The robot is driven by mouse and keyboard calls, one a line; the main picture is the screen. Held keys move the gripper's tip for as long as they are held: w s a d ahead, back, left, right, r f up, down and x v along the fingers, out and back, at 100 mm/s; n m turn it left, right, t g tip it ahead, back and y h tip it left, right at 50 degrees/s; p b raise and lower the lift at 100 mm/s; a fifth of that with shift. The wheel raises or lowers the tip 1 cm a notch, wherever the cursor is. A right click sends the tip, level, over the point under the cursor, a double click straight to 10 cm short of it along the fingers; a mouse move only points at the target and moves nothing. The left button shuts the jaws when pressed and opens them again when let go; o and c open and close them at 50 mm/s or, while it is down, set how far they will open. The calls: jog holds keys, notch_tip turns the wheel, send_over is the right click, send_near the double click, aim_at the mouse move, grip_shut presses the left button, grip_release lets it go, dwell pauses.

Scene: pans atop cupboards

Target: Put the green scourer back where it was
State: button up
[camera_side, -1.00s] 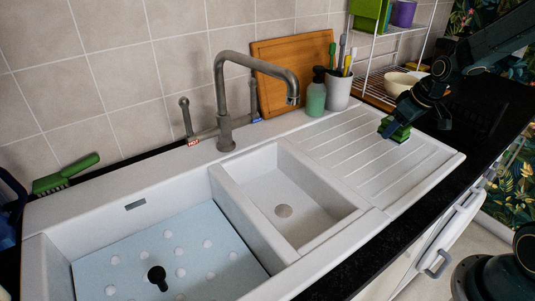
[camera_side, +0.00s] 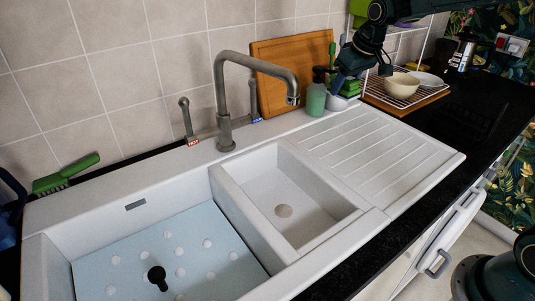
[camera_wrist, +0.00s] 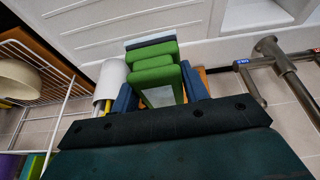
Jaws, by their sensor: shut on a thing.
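The green scourer (camera_side: 351,86) is between the jaws of my gripper (camera_side: 345,82), up at the back of the sink, right of the green soap bottle (camera_side: 316,94). My gripper is shut on the scourer. In the wrist view the scourer (camera_wrist: 152,76) shows as stacked green layers with a pale grey end, between the two blue fingers of my gripper (camera_wrist: 160,95). The white cup (camera_wrist: 113,78) is beside it there. In the side view the cup is mostly hidden behind my gripper. I cannot tell whether the scourer touches anything below it.
The ribbed drainboard (camera_side: 385,150) is clear. A wire rack (camera_side: 385,92) with a cream bowl (camera_side: 402,85) stands to the right. A wooden board (camera_side: 275,80) leans on the tiles behind the faucet (camera_side: 222,100). A green brush (camera_side: 66,175) lies at the far left.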

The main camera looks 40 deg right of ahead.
notch_tip(320, 180, up, 5)
send_over(307, 141)
jog(key=s, duration=0.1)
notch_tip(307, 141, down, 16)
jog(key=shift+s+d+r, duration=0.15)
jog(key=shift+r, duration=0.1)
dwell(0.3)
jog(key=shift+f, duration=2.1)
jog(key=shift+f, duration=0.1)
jog(key=o, duration=1.2)
jog(key=shift+v, duration=6.1)
